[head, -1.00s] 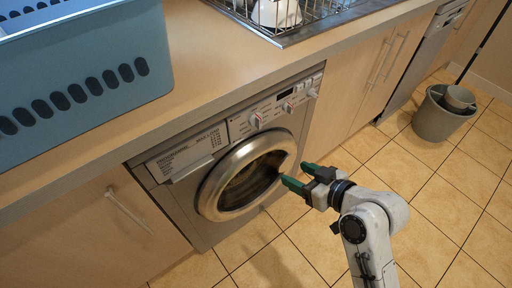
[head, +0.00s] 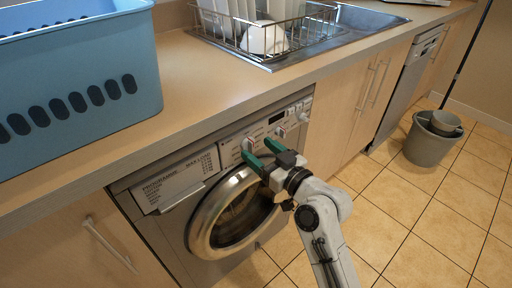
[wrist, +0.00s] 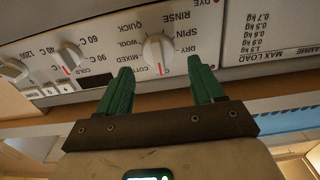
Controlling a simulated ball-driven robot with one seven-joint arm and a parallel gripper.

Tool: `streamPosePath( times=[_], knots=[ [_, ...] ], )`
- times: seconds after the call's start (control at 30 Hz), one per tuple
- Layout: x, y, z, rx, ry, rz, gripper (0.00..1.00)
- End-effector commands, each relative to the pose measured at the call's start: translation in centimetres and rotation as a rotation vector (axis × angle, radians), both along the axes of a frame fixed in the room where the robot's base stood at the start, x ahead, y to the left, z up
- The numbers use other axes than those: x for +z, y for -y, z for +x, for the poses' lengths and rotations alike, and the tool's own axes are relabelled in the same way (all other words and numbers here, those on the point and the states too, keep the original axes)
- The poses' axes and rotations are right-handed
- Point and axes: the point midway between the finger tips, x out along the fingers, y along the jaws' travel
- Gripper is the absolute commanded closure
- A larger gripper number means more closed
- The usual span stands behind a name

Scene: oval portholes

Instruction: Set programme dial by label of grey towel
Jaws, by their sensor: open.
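The programme dial (wrist: 158,48) is a white round knob with a ridge and a red mark, on the washing machine (head: 228,215) panel. In the wrist view its lettering is upside down; RINSE, SPIN, WOOL and a label starting COT surround it. The red mark points to the picture's bottom, near the COT label. My gripper (wrist: 160,68) is open, its green fingers short of the dial, one towards each side. In the head view my gripper (head: 259,150) is at the panel, just above the round door, with the dial (head: 247,145) by its fingertips. No grey towel is visible.
A temperature dial (wrist: 68,57) sits beside the programme dial. A programme and max-load chart (head: 180,180) is on the drawer front. A blue basket (head: 75,85) stands on the worktop (head: 215,90) above. A grey bucket (head: 428,145) is on the floor at right.

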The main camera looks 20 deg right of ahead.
Motion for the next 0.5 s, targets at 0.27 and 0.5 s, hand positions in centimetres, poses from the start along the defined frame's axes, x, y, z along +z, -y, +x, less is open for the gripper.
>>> streamPosePath(
  times=[0.27, 0.5],
  knots=[
    [0.0, -0.7, 2.0, 0.000, -0.001, 0.000, 0.33],
    [0.0, -0.7, 2.1, 0.000, -0.001, 0.000, 0.33]
  ],
)
